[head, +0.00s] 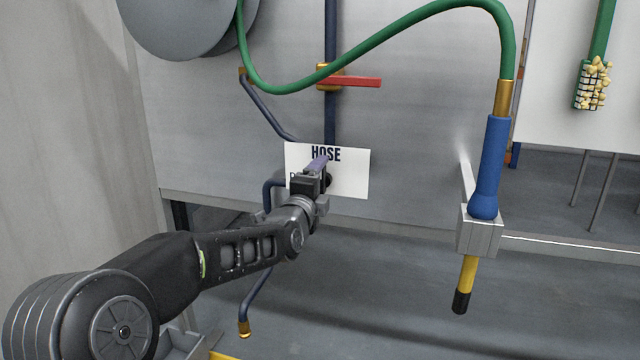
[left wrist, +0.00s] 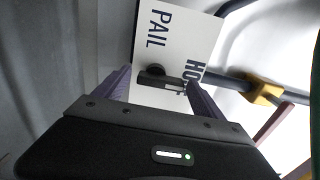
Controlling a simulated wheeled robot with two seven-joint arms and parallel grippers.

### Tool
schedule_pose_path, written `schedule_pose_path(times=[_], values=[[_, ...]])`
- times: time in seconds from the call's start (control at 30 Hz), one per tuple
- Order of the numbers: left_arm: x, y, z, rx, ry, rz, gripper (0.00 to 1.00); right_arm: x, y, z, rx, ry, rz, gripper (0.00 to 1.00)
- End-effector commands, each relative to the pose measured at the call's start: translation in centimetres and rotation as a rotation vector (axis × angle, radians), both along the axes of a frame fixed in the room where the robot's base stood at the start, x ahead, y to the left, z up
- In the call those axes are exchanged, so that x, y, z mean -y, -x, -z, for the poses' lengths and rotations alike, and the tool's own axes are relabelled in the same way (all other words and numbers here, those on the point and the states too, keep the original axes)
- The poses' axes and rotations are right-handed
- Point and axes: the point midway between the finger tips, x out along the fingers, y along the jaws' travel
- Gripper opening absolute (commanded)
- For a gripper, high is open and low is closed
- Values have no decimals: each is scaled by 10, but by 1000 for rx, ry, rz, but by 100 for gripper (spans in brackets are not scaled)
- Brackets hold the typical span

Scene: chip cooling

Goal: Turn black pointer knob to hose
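The black pointer knob (left wrist: 153,77) sits on a white plate (head: 352,175) marked HOSE and PAIL. In the left wrist view, its dark bar reaches toward the word HOSE and overlaps its letters. My left gripper (head: 319,167) is in front of the plate. In the left wrist view its two purple fingers stand apart, one on each side of the knob, with gaps visible, so it is open. In the head view the gripper covers most of the knob and part of the word PAIL. My right gripper is not in view.
A red lever valve (head: 352,82) on a dark blue pipe is above the plate. A green hose (head: 400,22) runs to a blue-handled nozzle (head: 488,165) in a grey holder (head: 480,232) at right. A brush (head: 592,85) hangs at far right.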

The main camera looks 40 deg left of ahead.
Motion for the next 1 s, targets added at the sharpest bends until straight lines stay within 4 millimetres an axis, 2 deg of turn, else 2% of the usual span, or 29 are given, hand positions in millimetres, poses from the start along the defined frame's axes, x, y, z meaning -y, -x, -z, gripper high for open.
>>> schedule_pose_path(times=[0.37,0.47,0.8,1.0], values=[[1,5,-1,2,0,-1,83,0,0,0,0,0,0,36],[5,14,-1,2,-1,-1,83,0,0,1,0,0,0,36],[22,65,-1,2,0,-2,83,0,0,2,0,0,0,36],[26,74,0,0,0,0,83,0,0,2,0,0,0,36]])
